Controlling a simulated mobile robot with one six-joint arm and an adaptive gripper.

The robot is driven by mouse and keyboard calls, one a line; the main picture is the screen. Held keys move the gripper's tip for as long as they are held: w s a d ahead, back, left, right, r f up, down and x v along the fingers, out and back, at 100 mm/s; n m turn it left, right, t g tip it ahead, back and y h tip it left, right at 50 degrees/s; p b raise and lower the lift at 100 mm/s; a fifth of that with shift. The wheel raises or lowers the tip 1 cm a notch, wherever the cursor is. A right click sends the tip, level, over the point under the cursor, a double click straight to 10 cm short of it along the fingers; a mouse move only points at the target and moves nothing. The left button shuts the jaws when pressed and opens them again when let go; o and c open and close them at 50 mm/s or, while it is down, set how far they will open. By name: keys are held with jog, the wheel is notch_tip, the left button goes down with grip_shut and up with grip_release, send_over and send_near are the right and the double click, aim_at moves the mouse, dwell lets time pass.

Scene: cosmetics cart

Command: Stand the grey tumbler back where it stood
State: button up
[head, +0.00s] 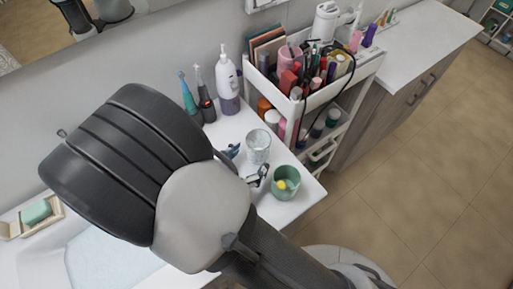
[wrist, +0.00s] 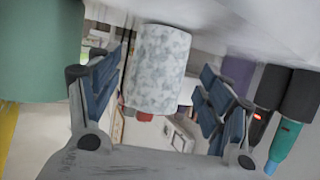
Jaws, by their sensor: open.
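The grey tumbler (head: 258,148), pale and speckled, stands upright on the white counter near its back part. It also shows in the wrist view (wrist: 158,68), where the picture is upside down and the counter (wrist: 235,20) is at the top. My gripper (head: 246,164) is open, with one finger on each side of the tumbler. In the wrist view the blue-padded fingers (wrist: 160,88) have visible gaps to the tumbler on both sides. My arm hides part of the counter in the head view.
A green cup (head: 285,183) with something yellow inside stands close by at the front right. A teal electric toothbrush (head: 188,95), a dark-based one (head: 205,100) and a pump bottle (head: 228,88) stand behind. A loaded white cart (head: 345,84) is to the right. A soap dish (head: 38,213) sits left.

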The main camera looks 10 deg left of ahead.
jog(key=p+v, duration=0.1)
jog(key=v, duration=0.6)
jog(key=shift+r, duration=0.1)
jog(key=w+r+g+y+p, duration=0.35)
jog(key=w+r+y, duration=0.45)
jog(key=w+r, duration=0.7)
jog(key=s+d+r+n+g+b, duration=0.1)
jog(key=s+d+r, duration=0.2)
jog(key=d, duration=0.3)
jog(key=s+d+r+n+g+b, duration=0.1)
jog(key=s+d+r+n, duration=0.1)
jog(key=s+d+r, duration=0.2)
jog(key=d, duration=0.2)
jog(key=shift+s+d+r+g+y, duration=0.2)
jog(key=shift+d+r+g+y, duration=0.1)
jog(key=shift+g+y, duration=0.1)
jog(key=s+d+h, duration=0.1)
jog(key=s+d, duration=0.3)
jog(key=d, duration=0.1)
jog(key=s+d+f+g+h, duration=0.1)
jog(key=s+d+h, duration=0.1)
jog(key=s+d, duration=0.1)
jog(key=s+d+g+h+b, duration=0.1)
jog(key=s+d, duration=0.3)
jog(key=d, duration=0.2)
jog(key=shift+s+d+f+n+g, duration=0.25)
jog(key=shift+s+d+f+n, duration=0.05)
jog(key=shift+d+f, duration=0.1)
